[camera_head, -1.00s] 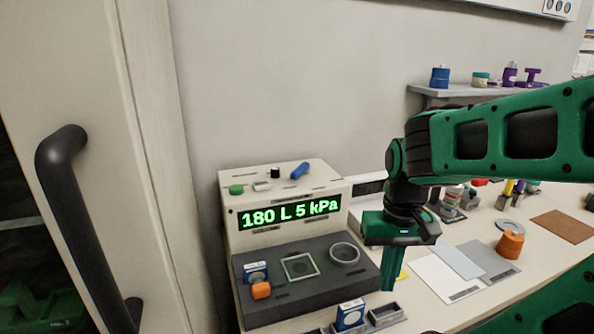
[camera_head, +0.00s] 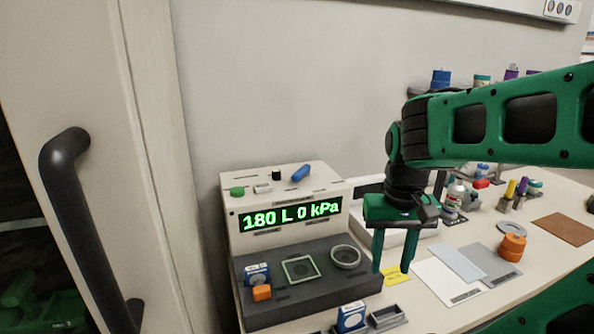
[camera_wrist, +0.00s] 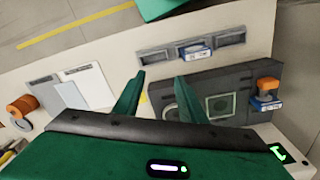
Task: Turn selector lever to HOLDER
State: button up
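The cream classifier machine (camera_head: 236,213) stands on the bench, with a green display (camera_head: 291,215) reading "180 L 0 kPa". A blue lever (camera_head: 300,173), which looks like the selector lever, lies slanted on its top; its position labels are too small to read. A green knob (camera_head: 237,191) and a black knob (camera_head: 276,175) are also on top. My gripper (camera_head: 391,268) is right of the machine, pointing down, open and empty, apart from the lever. Its two spread fingers also show in the wrist view (camera_wrist: 157,90). The lever is not visible in the wrist view.
The machine's dark deck (camera_head: 320,289) holds a square frame (camera_head: 300,268), a ring (camera_head: 345,257), and an orange block (camera_head: 262,292) by a blue-and-white box. Small trays (camera_head: 386,316) lie in front. A dark cabinet handle (camera_head: 75,220) is at left. Air above the machine is clear.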

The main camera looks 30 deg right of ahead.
jog(key=w+d+r+m+t+h, duration=0.1)
jog(key=w+r, duration=0.4)
jog(key=w, duration=0.3)
jog(key=w+d+r+m+h, duration=0.15)
jog(key=w+r, duration=0.25)
jog(key=w, duration=0.4)
jog(key=m+t, duration=0.1)
jog(key=m, duration=0.1)
send_near(298, 171)
jog(key=shift+h, duration=0.35)
jog(key=x, duration=0.8)
jog(key=shift+s+a+f, duration=0.15)
jog(key=shift+a+f, duration=0.05)
jog(key=shift+a, duration=0.15)
jog(key=shift+t, duration=0.3)
grip_shut()
